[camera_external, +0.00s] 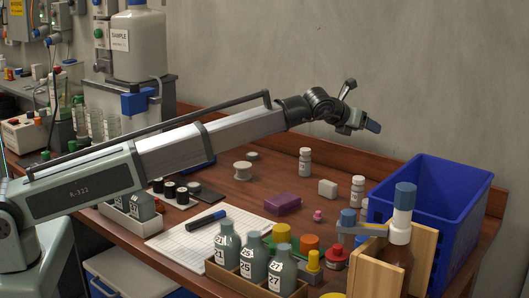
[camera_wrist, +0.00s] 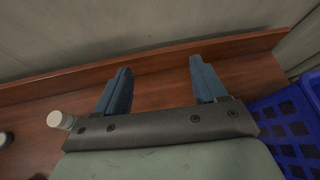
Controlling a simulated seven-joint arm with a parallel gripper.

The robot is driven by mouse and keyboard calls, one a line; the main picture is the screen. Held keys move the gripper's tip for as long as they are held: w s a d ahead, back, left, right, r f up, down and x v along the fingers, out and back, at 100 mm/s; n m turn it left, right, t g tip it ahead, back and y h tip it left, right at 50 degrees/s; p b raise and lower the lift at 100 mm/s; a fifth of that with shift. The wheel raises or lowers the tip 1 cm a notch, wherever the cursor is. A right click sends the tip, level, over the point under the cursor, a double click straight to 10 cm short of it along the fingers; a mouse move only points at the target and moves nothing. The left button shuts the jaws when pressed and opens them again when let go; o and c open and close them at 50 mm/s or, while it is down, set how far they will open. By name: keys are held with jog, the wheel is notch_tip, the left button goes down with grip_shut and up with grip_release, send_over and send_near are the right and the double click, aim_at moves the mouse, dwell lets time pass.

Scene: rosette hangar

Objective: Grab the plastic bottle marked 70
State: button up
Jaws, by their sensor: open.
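No label reading 70 is legible in either view. Small white bottles stand on the bench: one at the back (camera_external: 305,163), one farther right (camera_external: 357,192) beside the blue crate; their markings are too small to read. Grey bottles marked 21 (camera_external: 227,250), 25 (camera_external: 252,256) and 27 (camera_external: 281,268) stand in a front tray. My gripper (camera_external: 361,106) is raised above the back of the bench, apart from every bottle. In the wrist view its two blue fingers (camera_wrist: 160,66) are spread with nothing between them. A white-capped bottle (camera_wrist: 60,120) shows at the left there.
A blue crate (camera_external: 447,215) stands at the right, with a wooden holder (camera_external: 425,255) in front of it. A purple block (camera_external: 283,201), white block (camera_external: 327,188) and grey spool (camera_external: 242,171) lie mid-bench. The wall (camera_external: 440,80) is behind.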

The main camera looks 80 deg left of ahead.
jog(key=w+a+n+g+h, duration=0.1)
jog(key=w+a+n+g, duration=0.15)
jog(key=w, duration=0.25)
jog(key=n+g+h, duration=0.2)
jog(key=g+h, duration=0.4)
jog(key=g, duration=0.2)
send_over(358, 177)
jog(key=f, duration=0.5)
jog(key=shift+w+a, duration=0.25)
jog(key=shift+w, duration=0.05)
jog(key=shift+s, duration=0.3)
jog(key=shift+n, duration=0.25)
notch_tip(358, 177, down, 9)
jog(key=shift+d+r, duration=0.1)
jog(key=shift+r, duration=0.1)
jog(key=shift+w+d+f, duration=0.1)
jog(key=shift+f, duration=1.25)
jog(key=shift+w+d+f, duration=0.1)
jog(key=shift+f, duration=1.2)
jog(key=shift+c, duration=0.3)
jog(key=c, duration=1.1)
